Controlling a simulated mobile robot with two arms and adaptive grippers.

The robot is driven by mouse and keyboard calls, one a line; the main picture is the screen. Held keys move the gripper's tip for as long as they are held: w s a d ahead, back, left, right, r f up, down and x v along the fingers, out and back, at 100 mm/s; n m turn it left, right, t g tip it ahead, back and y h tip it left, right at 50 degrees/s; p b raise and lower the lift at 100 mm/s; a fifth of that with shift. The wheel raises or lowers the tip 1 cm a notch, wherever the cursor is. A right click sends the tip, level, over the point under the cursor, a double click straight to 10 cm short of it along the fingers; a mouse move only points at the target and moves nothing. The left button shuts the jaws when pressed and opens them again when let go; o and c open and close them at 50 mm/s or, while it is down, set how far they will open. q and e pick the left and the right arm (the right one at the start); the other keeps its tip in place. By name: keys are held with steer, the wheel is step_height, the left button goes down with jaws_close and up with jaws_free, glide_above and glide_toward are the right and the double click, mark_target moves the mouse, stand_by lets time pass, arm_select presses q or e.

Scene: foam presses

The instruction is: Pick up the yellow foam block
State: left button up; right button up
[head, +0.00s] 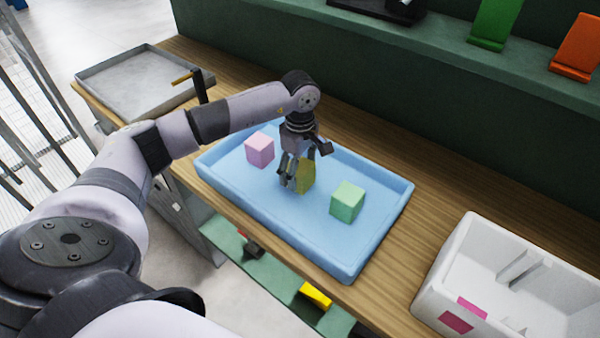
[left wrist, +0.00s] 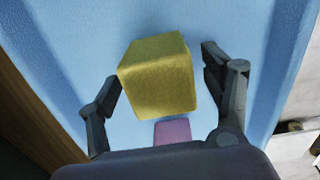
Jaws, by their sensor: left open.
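The yellow foam block (head: 307,176) stands in the blue tray (head: 346,262) between a pink block (head: 260,149) and a green block (head: 347,202). My left gripper (head: 291,184) reaches down into the tray at the yellow block and hides part of it. In the left wrist view the yellow block (left wrist: 158,78) lies between the two open fingers of my left gripper (left wrist: 157,85), with a gap showing on the right side. My right gripper is not in view.
A white divided bin (head: 450,265) stands at the right on the wooden bench (head: 395,250). A grey metal tray (head: 140,80) is at the back left. A green ledge (head: 440,45) with green and orange stands runs behind. A lower shelf holds a yellow object (head: 315,295).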

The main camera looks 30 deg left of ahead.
arm_select(q)
steer(key=c, duration=1)
steer(key=shift+r, duration=0.1)
steer(key=shift+c, duration=0.2)
